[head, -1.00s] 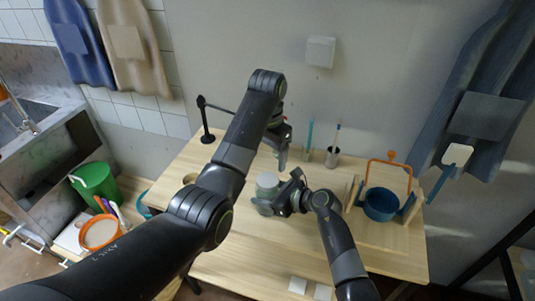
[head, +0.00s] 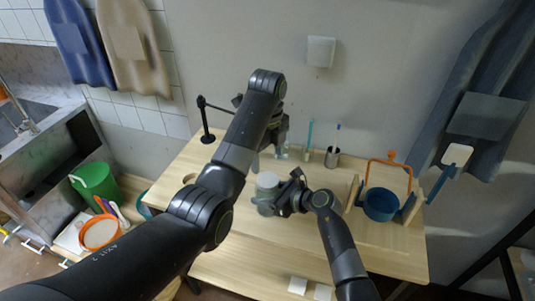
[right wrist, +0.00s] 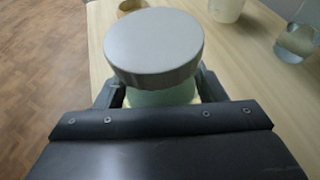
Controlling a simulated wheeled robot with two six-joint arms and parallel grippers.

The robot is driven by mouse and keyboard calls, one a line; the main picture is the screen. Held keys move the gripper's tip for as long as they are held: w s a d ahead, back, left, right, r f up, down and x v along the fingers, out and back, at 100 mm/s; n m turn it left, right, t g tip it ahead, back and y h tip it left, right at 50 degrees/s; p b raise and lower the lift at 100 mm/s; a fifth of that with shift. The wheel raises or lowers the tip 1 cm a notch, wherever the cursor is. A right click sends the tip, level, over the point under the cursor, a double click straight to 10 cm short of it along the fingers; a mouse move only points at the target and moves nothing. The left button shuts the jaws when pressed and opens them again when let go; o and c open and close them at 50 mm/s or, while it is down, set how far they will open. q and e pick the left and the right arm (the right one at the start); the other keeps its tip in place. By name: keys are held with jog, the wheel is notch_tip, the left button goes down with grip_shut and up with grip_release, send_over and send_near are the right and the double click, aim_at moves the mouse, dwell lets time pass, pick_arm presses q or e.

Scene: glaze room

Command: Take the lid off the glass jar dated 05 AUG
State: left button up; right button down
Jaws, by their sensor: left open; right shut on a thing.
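A glass jar with pale green contents (head: 265,204) stands upright on the table with its round grey lid (head: 267,180) on. In the right wrist view the lid (right wrist: 153,42) fills the upper middle, and the jar's body (right wrist: 162,96) shows below it. No date can be read. My right gripper (right wrist: 158,92) is shut on the jar's body, below the lid, and comes from the right in the head view (head: 277,202). My left gripper (head: 268,150) is open and empty, behind the jar and partly hidden by its own arm.
A wooden stand with a blue pot (head: 382,204) is at the right. A black stand (head: 207,132) is at the back left.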

aim_at(268, 179)
pick_arm(q)
jog(key=m, duration=0.4)
jog(key=shift+f, duration=4)
jog(key=c, duration=1)
jog(key=n, duration=0.7)
jog(key=shift+n, duration=0.4)
jog(key=n, duration=0.4)
jog(key=shift+n, duration=0.3)
jog(key=n, duration=0.4)
